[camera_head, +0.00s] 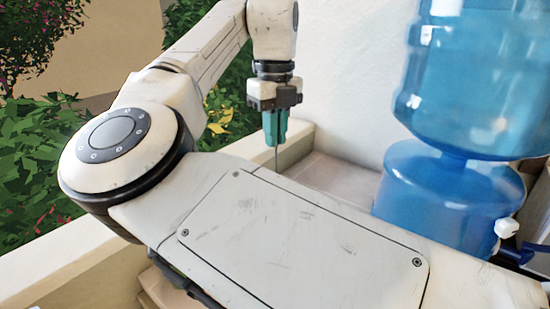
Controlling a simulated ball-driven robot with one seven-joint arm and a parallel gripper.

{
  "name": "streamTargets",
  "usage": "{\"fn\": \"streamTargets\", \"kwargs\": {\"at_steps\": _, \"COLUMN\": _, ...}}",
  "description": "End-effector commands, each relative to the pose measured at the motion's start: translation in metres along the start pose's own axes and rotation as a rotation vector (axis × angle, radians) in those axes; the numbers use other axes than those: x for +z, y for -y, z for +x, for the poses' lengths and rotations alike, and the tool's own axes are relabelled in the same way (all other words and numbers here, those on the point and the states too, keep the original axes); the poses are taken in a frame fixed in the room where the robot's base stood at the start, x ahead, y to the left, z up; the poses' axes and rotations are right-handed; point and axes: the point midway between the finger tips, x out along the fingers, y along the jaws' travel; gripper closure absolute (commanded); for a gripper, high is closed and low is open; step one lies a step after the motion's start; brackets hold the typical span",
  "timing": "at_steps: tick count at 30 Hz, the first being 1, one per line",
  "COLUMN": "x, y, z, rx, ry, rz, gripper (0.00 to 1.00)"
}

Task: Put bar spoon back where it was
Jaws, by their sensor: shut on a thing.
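My gripper (275,138) is at the upper middle of the head view, pointing down with its teal fingers together. It is shut on a thin dark rod, the bar spoon (276,158), which hangs down below the fingertips. Only a short stretch of the spoon shows. Its lower end is hidden behind my own white arm link, so I cannot tell whether it touches anything.
A large blue water bottle dispenser (440,195) with a white tap (507,228) stands on the right. A tiled ledge (335,190) lies behind my arm, against a white wall (350,70). Green bushes (35,165) grow beyond a low wall on the left.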

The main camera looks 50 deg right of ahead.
Motion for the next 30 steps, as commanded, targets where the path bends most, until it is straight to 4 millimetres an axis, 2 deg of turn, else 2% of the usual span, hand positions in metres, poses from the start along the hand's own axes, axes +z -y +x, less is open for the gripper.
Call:
{"fn": "streamTargets", "kwargs": {"at_steps": 7, "x": 0.0, "y": 0.0, "z": 0.021, "rx": 0.0, "ry": -0.001, "rz": -0.001, "gripper": 1.0}}
{"fn": "streamTargets", "kwargs": {"at_steps": 15, "x": 0.0, "y": 0.0, "z": 0.055, "rx": 0.0, "ry": -0.001, "rz": -0.001, "gripper": 1.0}}
{"fn": "streamTargets", "kwargs": {"at_steps": 27, "x": 0.0, "y": 0.0, "z": 0.06, "rx": -0.001, "ry": 0.0, "rz": -0.001, "gripper": 1.0}}
{"fn": "streamTargets", "kwargs": {"at_steps": 28, "x": 0.0, "y": 0.0, "z": 0.06, "rx": 0.0, "ry": 0.0, "rz": -0.001, "gripper": 0.87}}
{"fn": "streamTargets", "kwargs": {"at_steps": 30, "x": 0.0, "y": 0.0, "z": 0.06, "rx": 0.0, "ry": 0.001, "rz": -0.001, "gripper": 0.8}}
